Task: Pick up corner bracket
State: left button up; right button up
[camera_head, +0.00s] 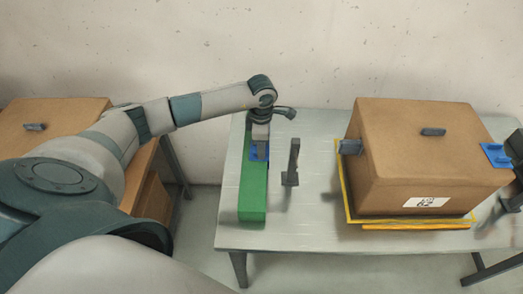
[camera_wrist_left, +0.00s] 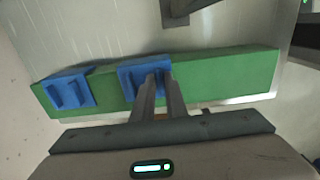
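A green block (camera_head: 252,193) lies along the left side of the table. A blue corner bracket (camera_head: 258,152) sits on it, under my left gripper (camera_head: 260,145). The left wrist view shows two blue brackets on the green block (camera_wrist_left: 222,77): one at the left (camera_wrist_left: 68,90) and one at the fingertips (camera_wrist_left: 132,80). The left fingers (camera_wrist_left: 159,80) are close together at that second bracket; whether they grip it is unclear. Another blue piece (camera_head: 495,155) is at the right side of the cardboard box, next to a dark shape at the picture's edge that may be my right gripper.
A large cardboard box (camera_head: 400,180) stands on a yellow-edged base (camera_head: 415,226) on the grey table (camera_head: 310,235). A dark upright fixture (camera_head: 293,165) stands just right of the green block. Another cardboard box (camera_head: 50,120) is at the far left.

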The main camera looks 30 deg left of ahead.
pick_arm(q)
grip_shut()
jog(key=shift+r, duration=0.15)
pick_arm(e)
jog(key=shift+f, duration=0.1)
